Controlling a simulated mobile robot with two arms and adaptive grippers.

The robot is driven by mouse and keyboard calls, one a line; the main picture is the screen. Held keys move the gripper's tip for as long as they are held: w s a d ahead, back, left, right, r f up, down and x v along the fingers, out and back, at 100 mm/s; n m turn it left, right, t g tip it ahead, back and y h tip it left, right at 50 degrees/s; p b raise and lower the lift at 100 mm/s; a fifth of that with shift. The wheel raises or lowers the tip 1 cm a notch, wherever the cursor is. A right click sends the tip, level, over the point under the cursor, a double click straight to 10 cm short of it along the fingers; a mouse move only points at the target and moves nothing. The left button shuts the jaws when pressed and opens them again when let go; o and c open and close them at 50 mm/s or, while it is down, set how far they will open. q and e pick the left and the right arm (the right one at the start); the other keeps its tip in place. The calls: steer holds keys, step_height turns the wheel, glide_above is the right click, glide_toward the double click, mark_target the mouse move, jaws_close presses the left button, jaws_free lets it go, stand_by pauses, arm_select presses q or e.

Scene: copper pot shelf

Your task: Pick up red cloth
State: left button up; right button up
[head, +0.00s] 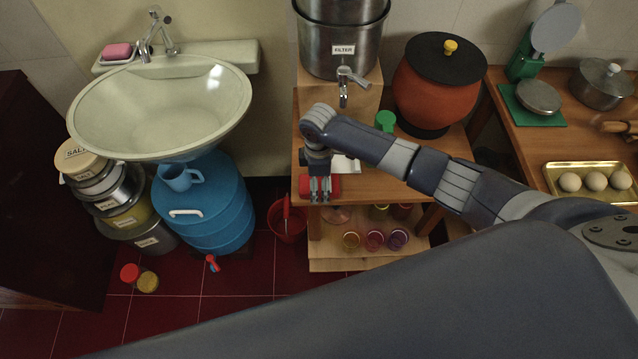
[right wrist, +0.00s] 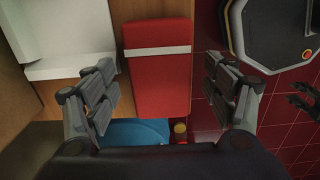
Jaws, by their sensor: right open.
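The red cloth (head: 335,184) is a folded red piece at the left edge of the wooden shelf top. In the right wrist view, the cloth (right wrist: 160,85) is a long rectangle with a white stripe across it. My right gripper (head: 320,198) is over the cloth, pointing down and covering part of it. In the right wrist view, the fingers of my right gripper (right wrist: 160,92) are wide apart, one on each side of the cloth, with nothing between them gripped. A dark jointed shape (right wrist: 303,104) at that view's right edge looks like my left gripper; its jaws are unclear.
White sheets (head: 345,164) lie beside the cloth. A steel water filter (head: 340,50) and a clay pot (head: 437,88) stand behind on the same unit. A red bucket (head: 287,224) and a blue barrel (head: 203,215) stand on the floor to the left. Several glasses sit on the lower shelf.

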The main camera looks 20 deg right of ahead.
steer(key=shift+f, duration=0.1)
steer(key=shift+c, duration=0.6)
steer(key=c, duration=0.9)
steer(key=shift+s, duration=0.15)
steer(key=shift+c, duration=0.7)
steer(key=shift+f, duration=0.1)
steer(key=shift+s, duration=0.1)
steer(key=shift+r, duration=0.5)
steer(key=r, duration=0.1)
steer(key=a+r+b, duration=0.1)
steer(key=shift+s+a+r, duration=0.1)
steer(key=shift+s+r, duration=0.05)
steer(key=shift+r, duration=0.15)
steer(key=s+a+r+b, duration=0.1)
steer(key=s+a+b, duration=0.1)
steer(key=s+a, duration=0.5)
steer(key=a, duration=0.5)
steer(key=shift+s+a+r, duration=0.2)
steer(key=shift+s+r, duration=0.15)
steer(key=shift+s, duration=0.05)
